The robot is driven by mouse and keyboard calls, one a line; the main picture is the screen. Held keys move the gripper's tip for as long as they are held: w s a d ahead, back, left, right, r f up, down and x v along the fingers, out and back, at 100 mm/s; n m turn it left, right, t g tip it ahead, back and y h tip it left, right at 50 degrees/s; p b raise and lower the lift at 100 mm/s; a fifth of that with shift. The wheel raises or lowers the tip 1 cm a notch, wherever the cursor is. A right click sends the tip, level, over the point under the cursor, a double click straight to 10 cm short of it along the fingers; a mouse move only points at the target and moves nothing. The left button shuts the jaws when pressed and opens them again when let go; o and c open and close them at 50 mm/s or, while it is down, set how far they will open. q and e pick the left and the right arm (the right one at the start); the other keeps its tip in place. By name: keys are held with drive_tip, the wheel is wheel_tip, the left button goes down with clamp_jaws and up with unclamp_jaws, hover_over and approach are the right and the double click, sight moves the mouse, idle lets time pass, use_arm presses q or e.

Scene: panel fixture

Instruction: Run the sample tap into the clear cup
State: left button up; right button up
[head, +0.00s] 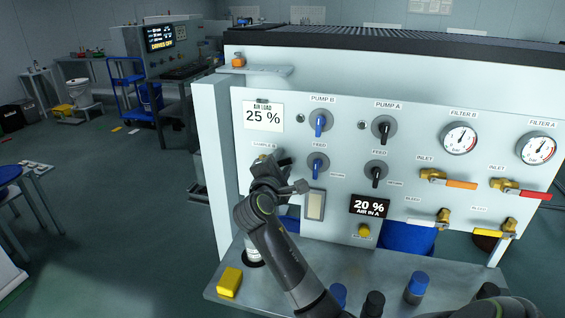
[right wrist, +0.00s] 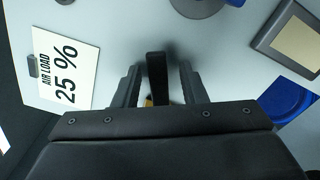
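My right gripper (head: 272,164) is at the panel's left side, just under the "SAMPLE B" label (head: 264,147). In the right wrist view its two fingers (right wrist: 158,85) are apart. A black lever (right wrist: 156,70) stands between them with a gap on each side. A bit of brass (right wrist: 149,101) shows behind it; most of the tap is hidden. Below the gripper, a pale, see-through cup (head: 251,246) stands at a dark ring on the shelf, partly hidden by my right arm. I cannot tell whether it holds liquid. My left gripper is not in view.
The panel (head: 345,140) carries blue and black pump and feed knobs, two gauges and several brass valves at right. The metal shelf (head: 225,292) bears a yellow block (head: 230,282) and several blue and black capped items (head: 416,288). Signs read "25 %" (head: 263,116) and "20 %" (head: 369,205).

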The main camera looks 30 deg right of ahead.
drive_tip(key=shift+s, duration=0.1)
clamp_jaws()
drive_tip(key=shift+s+d+f+m+b, duration=0.15)
drive_tip(key=shift+f+m+b, duration=0.5)
drive_tip(key=shift+m, duration=0.75)
drive_tip(key=shift+s+f+m+b, duration=0.1)
drive_tip(key=shift+f+m+b, duration=0.3)
drive_tip(key=shift+f+m, duration=0.75)
drive_tip(key=shift+r+m, duration=0.3)
drive_tip(key=shift+m, duration=0.05)
unclamp_jaws()
